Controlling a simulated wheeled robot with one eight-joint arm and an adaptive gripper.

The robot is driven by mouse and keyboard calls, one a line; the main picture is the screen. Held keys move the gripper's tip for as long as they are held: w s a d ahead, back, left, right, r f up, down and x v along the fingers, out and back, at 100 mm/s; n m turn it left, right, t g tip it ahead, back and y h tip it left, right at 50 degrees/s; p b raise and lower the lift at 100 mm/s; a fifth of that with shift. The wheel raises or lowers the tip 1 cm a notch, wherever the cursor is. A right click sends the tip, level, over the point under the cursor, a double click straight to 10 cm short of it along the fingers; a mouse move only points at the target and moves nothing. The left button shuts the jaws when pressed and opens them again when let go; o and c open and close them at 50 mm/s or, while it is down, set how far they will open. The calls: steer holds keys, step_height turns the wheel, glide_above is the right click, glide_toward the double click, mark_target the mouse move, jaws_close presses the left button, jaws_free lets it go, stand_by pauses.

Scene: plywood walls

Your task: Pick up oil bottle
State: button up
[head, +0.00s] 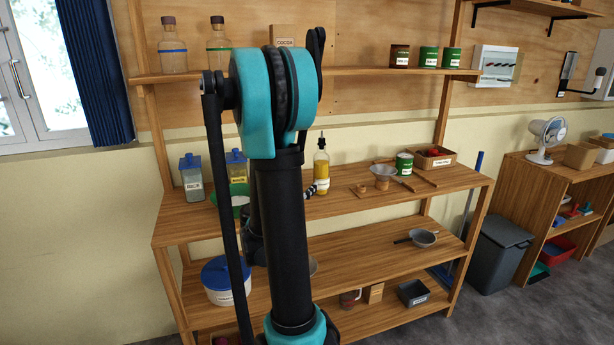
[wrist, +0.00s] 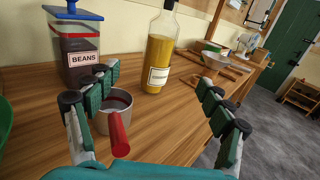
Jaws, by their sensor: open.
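The oil bottle (head: 321,172) is clear glass with yellow oil, a pale label and a dark pourer. My gripper is open and empty. The bottle appears between its two fingers but beyond their tips, apart from them. In the head view my arm hides most of the gripper; only a striped fingertip shows just left of the bottle's base.
A grey cup with a red handle (wrist: 119,130) stands close by the left finger. A beans jar (wrist: 79,55) is behind that finger. A funnel on a wooden stand (head: 383,174) is right of the bottle. An upper shelf (head: 350,74) runs above. Bare board lies before the bottle.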

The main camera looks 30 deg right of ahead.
mark_target(321, 166)
steer(key=x, duration=1.7)
steer(key=shift+w, duration=0.1)
jaws_close()
